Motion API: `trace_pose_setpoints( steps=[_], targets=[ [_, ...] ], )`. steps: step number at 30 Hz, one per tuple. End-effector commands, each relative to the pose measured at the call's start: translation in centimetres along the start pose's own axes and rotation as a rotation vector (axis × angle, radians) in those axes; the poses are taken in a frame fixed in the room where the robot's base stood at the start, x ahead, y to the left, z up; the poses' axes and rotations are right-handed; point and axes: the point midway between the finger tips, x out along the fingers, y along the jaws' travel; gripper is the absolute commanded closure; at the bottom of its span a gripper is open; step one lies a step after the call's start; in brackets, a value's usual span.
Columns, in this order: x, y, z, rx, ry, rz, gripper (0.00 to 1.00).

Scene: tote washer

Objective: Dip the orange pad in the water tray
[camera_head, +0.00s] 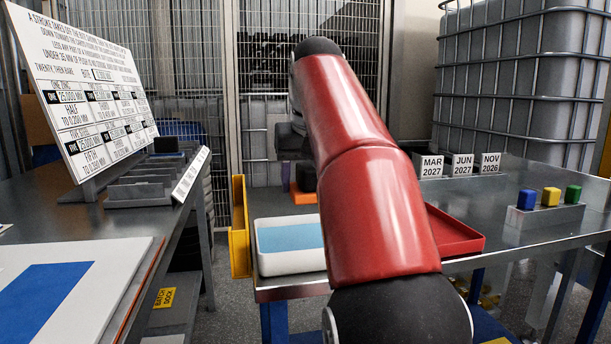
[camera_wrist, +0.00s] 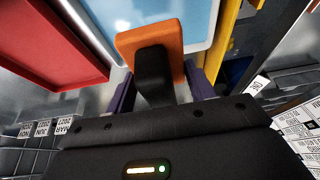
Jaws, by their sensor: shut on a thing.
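The orange pad (camera_head: 301,196) has a black handle (camera_wrist: 153,76) and shows behind my arm in the head view. In the wrist view the orange pad (camera_wrist: 150,38) overlaps the rim of the water tray. My gripper (camera_wrist: 158,70) has purple fingers on either side of the handle and is shut on it. The white water tray (camera_head: 290,264) holds pale blue water and stands at the table's left front. In the head view the pad is at the tray's far side, not in the water. Its exact height above the table is unclear.
A red tray (camera_head: 455,234) lies right of the water tray, partly hidden by my arm. A yellow upright bin (camera_head: 240,228) stands at the table's left edge. Date cards (camera_head: 462,165) and a block holder (camera_head: 545,215) with blue, yellow and green blocks are farther right.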

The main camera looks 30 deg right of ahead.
Motion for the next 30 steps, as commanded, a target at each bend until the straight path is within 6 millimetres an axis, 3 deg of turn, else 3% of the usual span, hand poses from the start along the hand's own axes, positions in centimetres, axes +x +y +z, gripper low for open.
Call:
trace_pose_setpoints(
  steps=[12,30],
  targets=[
    [3.7,0.0,1.6,0.000,0.000,0.000,0.70],
    [4.2,0.0,1.8,0.000,0.001,0.000,0.70]
  ],
)
